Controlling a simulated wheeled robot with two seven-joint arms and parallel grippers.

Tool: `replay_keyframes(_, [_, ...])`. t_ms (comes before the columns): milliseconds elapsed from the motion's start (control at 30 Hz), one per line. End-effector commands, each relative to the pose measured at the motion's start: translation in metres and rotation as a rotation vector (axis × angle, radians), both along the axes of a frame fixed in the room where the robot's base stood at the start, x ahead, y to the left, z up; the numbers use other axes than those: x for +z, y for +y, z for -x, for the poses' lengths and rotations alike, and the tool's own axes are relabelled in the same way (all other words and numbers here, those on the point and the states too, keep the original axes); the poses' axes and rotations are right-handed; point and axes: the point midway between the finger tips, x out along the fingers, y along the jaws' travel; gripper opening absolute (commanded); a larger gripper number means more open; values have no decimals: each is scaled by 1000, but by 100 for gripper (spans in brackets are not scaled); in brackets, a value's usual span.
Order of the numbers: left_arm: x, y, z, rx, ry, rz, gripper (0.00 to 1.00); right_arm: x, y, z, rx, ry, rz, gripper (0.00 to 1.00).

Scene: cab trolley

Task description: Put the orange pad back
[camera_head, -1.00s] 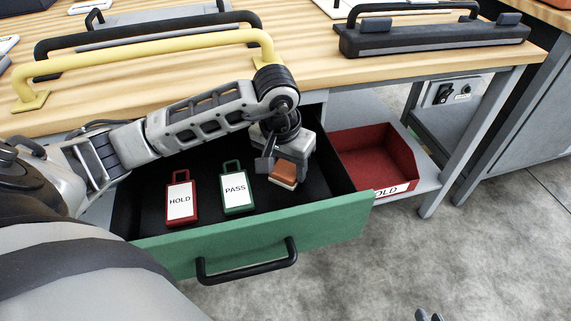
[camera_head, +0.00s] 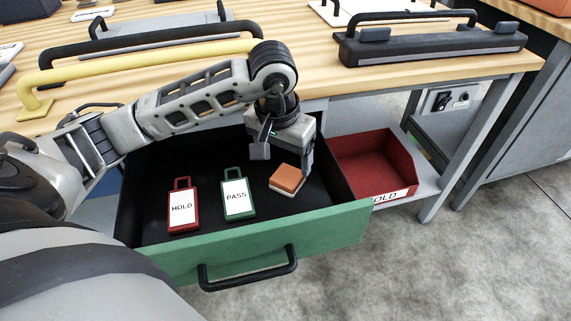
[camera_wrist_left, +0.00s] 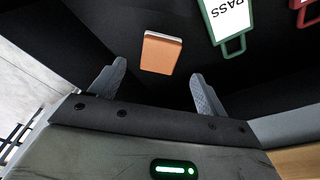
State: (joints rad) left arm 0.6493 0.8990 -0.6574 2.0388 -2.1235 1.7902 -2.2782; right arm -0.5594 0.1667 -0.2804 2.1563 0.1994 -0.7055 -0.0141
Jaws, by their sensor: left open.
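The orange pad (camera_head: 287,178), an orange block with a pale base, lies in the open drawer (camera_head: 270,235), right of the green PASS tag (camera_head: 238,196). My left gripper (camera_head: 283,158) is open and empty, above and just behind the pad, pointing down into the drawer. In the left wrist view the pad (camera_wrist_left: 162,53) lies beyond the two spread fingertips (camera_wrist_left: 160,80), apart from both. My right gripper does not show in the current frames.
A red HOLD tag (camera_head: 182,206) lies left of the PASS tag, also in the drawer. A red HOLD bin (camera_head: 375,160) stands on the shelf to the right. The wooden bench top (camera_head: 310,75) overhangs the drawer's back, with a yellow handle (camera_head: 130,66) on it.

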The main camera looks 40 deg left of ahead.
Motion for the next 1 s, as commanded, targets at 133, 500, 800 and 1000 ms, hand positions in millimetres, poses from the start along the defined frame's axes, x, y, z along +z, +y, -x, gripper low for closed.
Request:
replay_keyframes(133, [35, 0, 4, -1, -4, -1, 76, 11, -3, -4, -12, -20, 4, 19])
replay_keyframes(500, [64, -1, 10, 0, 1, 0, 76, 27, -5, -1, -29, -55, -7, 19])
replay_keyframes(800, [64, -1, 10, 0, 1, 0, 76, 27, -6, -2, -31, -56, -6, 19])
replay_keyframes(1000, [65, -1, 10, 0, 1, 0, 76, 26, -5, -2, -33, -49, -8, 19])
